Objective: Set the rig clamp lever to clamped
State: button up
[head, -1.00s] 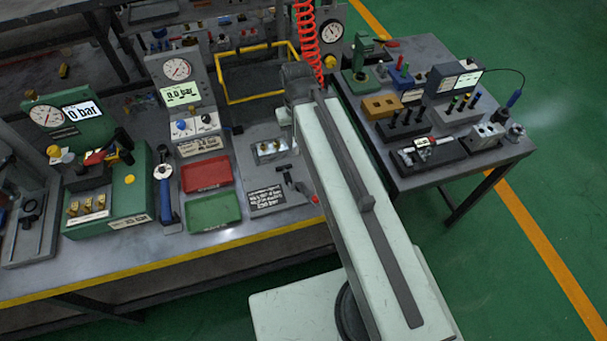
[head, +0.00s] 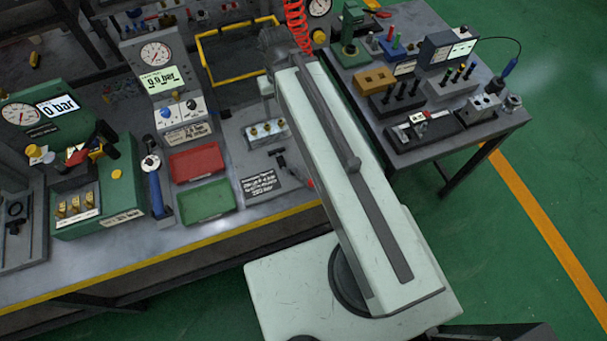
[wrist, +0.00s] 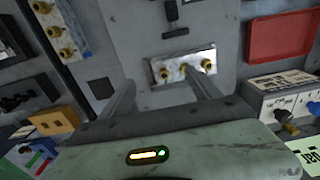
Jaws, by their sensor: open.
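The green rig (head: 103,212) with a round gauge and a "0 bar" display stands at the left of the bench in the head view. On top of it are a red lever part (head: 77,156) and a black handle (head: 104,131); I cannot tell which is the clamp lever or its exact setting. My gripper (wrist: 162,80) is open and empty in the wrist view. Its fingers point toward a silver block with brass fittings (wrist: 184,68), apart from the rig. In the head view my arm hides most of the gripper.
A blue-handled tool (head: 156,192), a red tray (head: 195,161) and a green tray (head: 206,202) lie between the rig and my arm. A gauge stand (head: 158,82) is behind them. A yellow-framed bin (head: 240,67) is at the back. The right table (head: 437,140) holds several blocks.

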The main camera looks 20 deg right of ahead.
aim_at(309, 183)
jog(key=k, duration=1)
jog(key=u, duration=0.9)
jog(key=i, duration=0.2)
jog(key=u, duration=0.45)
